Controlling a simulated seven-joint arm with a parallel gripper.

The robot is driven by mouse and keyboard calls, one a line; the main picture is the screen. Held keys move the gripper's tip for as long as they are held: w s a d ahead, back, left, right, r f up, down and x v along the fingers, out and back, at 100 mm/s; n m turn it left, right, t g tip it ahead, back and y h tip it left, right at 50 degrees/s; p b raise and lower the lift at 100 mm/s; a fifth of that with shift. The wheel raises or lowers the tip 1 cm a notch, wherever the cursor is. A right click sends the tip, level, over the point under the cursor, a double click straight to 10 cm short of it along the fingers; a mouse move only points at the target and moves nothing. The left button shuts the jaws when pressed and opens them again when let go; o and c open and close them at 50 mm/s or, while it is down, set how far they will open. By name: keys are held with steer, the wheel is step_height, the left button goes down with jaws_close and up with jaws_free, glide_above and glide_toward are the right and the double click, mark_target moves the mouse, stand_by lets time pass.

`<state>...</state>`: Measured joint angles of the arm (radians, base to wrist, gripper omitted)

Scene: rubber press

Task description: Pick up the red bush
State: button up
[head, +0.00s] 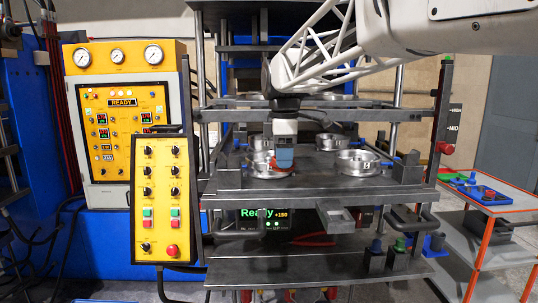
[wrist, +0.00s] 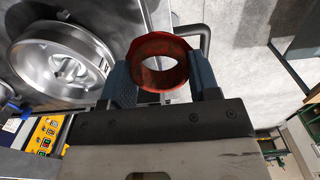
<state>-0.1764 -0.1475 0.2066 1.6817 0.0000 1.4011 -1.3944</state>
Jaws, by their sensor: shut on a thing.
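The red bush (wrist: 160,42) is a ring with an open hole through its middle, seen end-on in the wrist view. My gripper (wrist: 162,72) is shut on it, with one blue-grey finger on each side. In the head view my gripper (head: 284,158) hangs over the front left of the middle platen. Only a small red patch of the bush (head: 271,162) shows beside the blue fingers there. A round silver mould (head: 257,168) sits just behind and left of the fingers. I cannot tell the exact gap between bush and platen.
The middle platen (head: 325,180) carries several round moulds, including one at front right (head: 361,163). A press upright (head: 441,120) stands at right and a yellow control panel (head: 160,205) at left. A side table (head: 510,205) with coloured parts is at far right.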

steer(key=shift+d, duration=0.1)
stand_by(0.6)
steer(key=w+d+r+m, duration=0.1)
steer(key=d+m, duration=0.4)
steer(key=d, duration=0.7)
steer(key=w+d+r+m, duration=0.1)
steer(key=d+m, duration=0.4)
steer(key=d, duration=0.6)
steer(key=w+d+r+m, duration=0.1)
steer(key=d+r+m, duration=0.2)
steer(key=d, duration=0.9)
steer(key=shift+d+r+m, duration=0.2)
steer(key=shift+d+m, duration=0.1)
steer(key=shift+m, duration=0.7)
steer(key=d+f+m, duration=0.3)
steer(key=d+f, duration=0.3)
steer(key=d, duration=0.3)
steer(key=d+f+m, duration=0.4)
steer(key=d+f, duration=0.2)
steer(key=d, duration=0.4)
steer(key=d+f+m, duration=0.2)
steer(key=d+f, duration=0.4)
steer(key=f, duration=0.4)
steer(key=s+d+f+m, duration=0.1)
steer(key=d+f+m, duration=0.1)
steer(key=d+f, duration=0.4)
step_height(320, 180, down, 5)
steer(key=shift+s+d+r, duration=0.2)
steer(key=shift+d, duration=0.2)
steer(key=shift+s+a, duration=0.1)
